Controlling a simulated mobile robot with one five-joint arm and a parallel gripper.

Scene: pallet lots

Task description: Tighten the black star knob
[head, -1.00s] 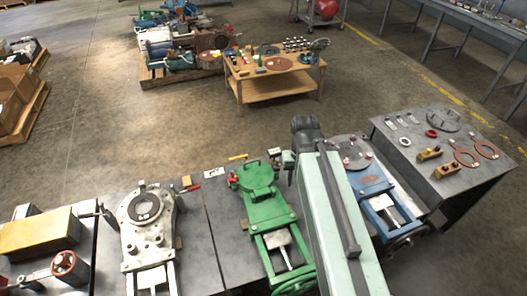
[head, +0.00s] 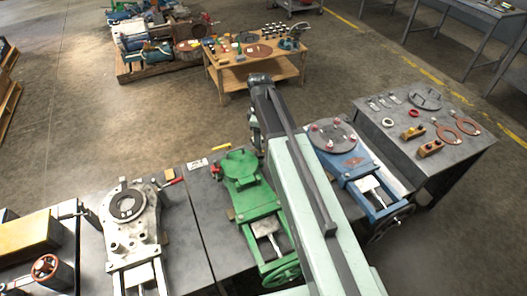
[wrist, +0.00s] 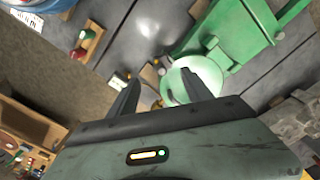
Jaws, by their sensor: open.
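I cannot make out a black star knob in either view. My gripper (wrist: 160,92) is open and empty in the wrist view, its two dark fingers apart. Beyond the fingers a pale round disc and part of a green machine (wrist: 232,35) show. The green machine (head: 243,183), with a round plate on top, stands left of my arm in the head view. A blue machine (head: 345,160) with a round plate and several reddish knobs stands right of my arm. A grey-white machine (head: 130,225) stands at the left. My arm hides part of the bench between green and blue.
A dark table (head: 440,150) with rings, brass-coloured blocks and a grey flange stands at the right. A wooden table (head: 255,72) with small parts and a loaded pallet (head: 150,70) stand behind, across open floor. A red-handled item (wrist: 88,38) shows in the wrist view.

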